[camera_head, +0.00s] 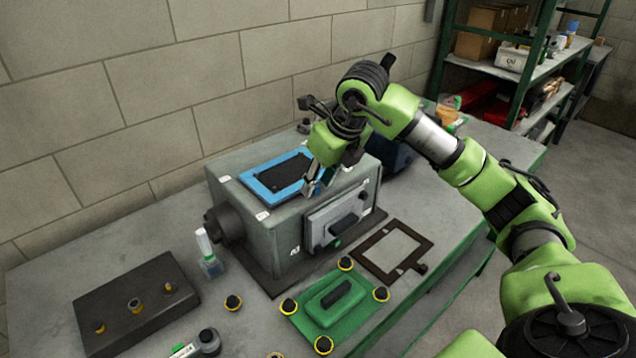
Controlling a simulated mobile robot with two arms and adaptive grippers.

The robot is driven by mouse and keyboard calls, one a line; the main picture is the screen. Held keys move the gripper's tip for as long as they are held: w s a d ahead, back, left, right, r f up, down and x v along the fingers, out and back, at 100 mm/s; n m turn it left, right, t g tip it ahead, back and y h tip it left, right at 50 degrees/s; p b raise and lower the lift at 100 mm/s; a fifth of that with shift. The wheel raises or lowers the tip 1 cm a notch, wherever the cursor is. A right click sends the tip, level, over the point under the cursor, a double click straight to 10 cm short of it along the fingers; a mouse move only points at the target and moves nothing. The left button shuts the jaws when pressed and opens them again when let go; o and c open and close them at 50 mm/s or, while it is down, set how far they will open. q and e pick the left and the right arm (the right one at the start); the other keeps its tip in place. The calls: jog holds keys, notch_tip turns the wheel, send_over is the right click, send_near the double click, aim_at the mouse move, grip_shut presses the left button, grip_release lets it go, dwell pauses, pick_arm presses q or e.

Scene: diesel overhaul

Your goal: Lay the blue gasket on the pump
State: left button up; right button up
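The blue gasket (257,187) is a flat rectangular frame. It appears to lie flat on top of the grey pump (284,237), around the dark rectangular area (285,173) on its upper face. Its right end is partly hidden by my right gripper. My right gripper (316,187) points down at the right side of the pump's top, close beside the gasket's right edge. I cannot tell whether its fingers touch the gasket or are closed on it. My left gripper is not in view.
In front of the pump lie a green cover plate (326,317) with yellow-ringed knobs and a dark rectangular frame (370,262). A dark block (135,315) with small fittings and a white-capped bottle (208,258) stand left. A wall is behind; shelving (556,66) stands far right.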

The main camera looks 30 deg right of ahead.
jog(key=v, duration=1.1)
